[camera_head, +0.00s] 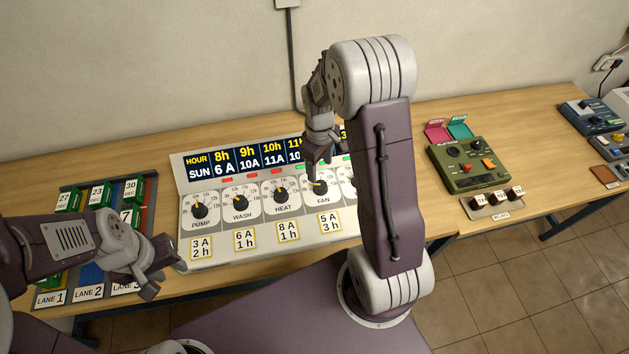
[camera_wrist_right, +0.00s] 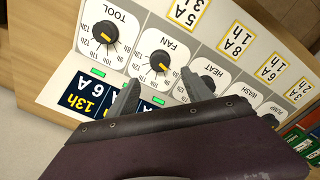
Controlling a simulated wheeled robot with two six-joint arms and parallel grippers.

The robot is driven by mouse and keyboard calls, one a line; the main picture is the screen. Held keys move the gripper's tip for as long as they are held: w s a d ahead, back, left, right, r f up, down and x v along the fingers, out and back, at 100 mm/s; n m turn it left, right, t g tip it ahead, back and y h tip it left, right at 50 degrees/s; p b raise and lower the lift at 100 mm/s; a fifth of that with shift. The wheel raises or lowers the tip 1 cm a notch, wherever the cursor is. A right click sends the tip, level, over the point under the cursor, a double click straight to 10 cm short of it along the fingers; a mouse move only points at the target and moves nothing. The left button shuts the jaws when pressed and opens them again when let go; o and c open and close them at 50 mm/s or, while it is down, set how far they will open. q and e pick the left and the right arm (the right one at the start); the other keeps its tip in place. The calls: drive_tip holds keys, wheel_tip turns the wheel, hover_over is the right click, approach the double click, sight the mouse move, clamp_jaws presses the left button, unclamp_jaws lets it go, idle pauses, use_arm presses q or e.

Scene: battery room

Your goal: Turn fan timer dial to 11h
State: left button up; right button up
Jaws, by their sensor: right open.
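The fan timer dial (camera_head: 318,187) is a black knob on a white square marked FAN, on a sloped white panel (camera_head: 190,262). In the right wrist view the fan dial (camera_wrist_right: 160,62) lies just beyond and between my right fingertips; I see no clear contact. Its yellow pointer mark faces the display side; the exact hour is too small to read. My right gripper (camera_head: 318,166) is open above the dial, and its fingers show in the wrist view (camera_wrist_right: 159,80). My left gripper (camera_head: 166,272) is open and empty at the panel's lower left.
Pump (camera_head: 199,211), wash (camera_head: 241,203) and heat (camera_head: 281,195) dials stand left of the fan dial. The tool dial (camera_wrist_right: 105,34) is its other neighbour. An hour display (camera_head: 235,160) runs behind. A green device (camera_head: 468,162) stands right; a lane tray (camera_head: 68,297) is left.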

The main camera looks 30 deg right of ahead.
sight(320, 184)
wheel_tip(320, 184, down, 9)
drive_tip(key=shift+d+p, duration=0.15)
drive_tip(key=shift+p, duration=0.45)
clamp_jaws()
